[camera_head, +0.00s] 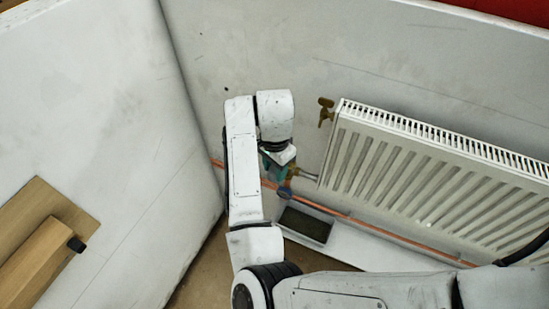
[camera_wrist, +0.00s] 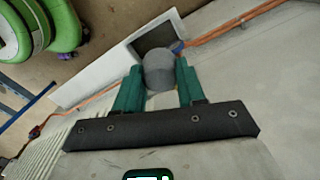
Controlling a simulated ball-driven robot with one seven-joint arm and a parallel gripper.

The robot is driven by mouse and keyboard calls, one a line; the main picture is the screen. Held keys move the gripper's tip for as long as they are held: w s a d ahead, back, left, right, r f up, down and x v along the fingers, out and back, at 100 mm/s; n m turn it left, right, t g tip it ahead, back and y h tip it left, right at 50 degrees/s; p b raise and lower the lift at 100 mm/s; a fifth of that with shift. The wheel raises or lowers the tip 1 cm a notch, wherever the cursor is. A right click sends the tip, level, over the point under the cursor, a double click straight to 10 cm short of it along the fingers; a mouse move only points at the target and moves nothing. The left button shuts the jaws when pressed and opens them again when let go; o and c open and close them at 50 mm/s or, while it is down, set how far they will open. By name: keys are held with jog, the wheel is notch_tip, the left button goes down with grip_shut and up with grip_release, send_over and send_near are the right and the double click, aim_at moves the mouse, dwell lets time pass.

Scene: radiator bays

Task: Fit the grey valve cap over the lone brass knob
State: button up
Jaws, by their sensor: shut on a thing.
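The grey valve cap (camera_wrist: 159,72) is a short rounded cylinder. It sits between the green fingers of my gripper (camera_wrist: 158,76), which is shut on it, in the wrist view. In the head view my gripper (camera_head: 276,168) is beside the radiator's left end, and the cap cannot be made out there. A brass fitting with a knob (camera_head: 326,108) stands out at the radiator's upper left corner, up and to the right of my gripper and apart from it. A blue fitting (camera_head: 285,192) shows just below my gripper. Whether another brass knob is hidden behind my arm, I cannot tell.
The white radiator (camera_head: 430,180) fills the right. Copper pipes (camera_head: 385,233) run below it. A dark tray (camera_head: 305,225) lies on a white ledge. A wooden block on a board (camera_head: 45,200) is at left. Green hose coils (camera_wrist: 62,22) lie on the floor.

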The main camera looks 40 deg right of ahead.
jog(key=w+d+b, duration=0.1)
jog(key=d, duration=0.2)
jog(key=w+d+f+b, duration=0.1)
jog(key=d, duration=0.2)
jog(key=w+d+f+b, duration=0.1)
jog(key=d, duration=0.1)
jog(key=shift+w+d+f, duration=0.1)
jog(key=shift+d, duration=0.3)
jog(key=shift+w+d+f+b, duration=0.25)
jog(key=shift+d+f+b, duration=0.4)
jog(key=shift+d+b, duration=0.15)
jog(key=shift+a+f, duration=0.1)
jog(key=shift+f, duration=0.25)
jog(key=shift+f, duration=1.5)
dwell(1.1)
jog(key=o, duration=1.6)
jog(key=shift+c, duration=0.2)
jog(key=shift+r, duration=0.1)
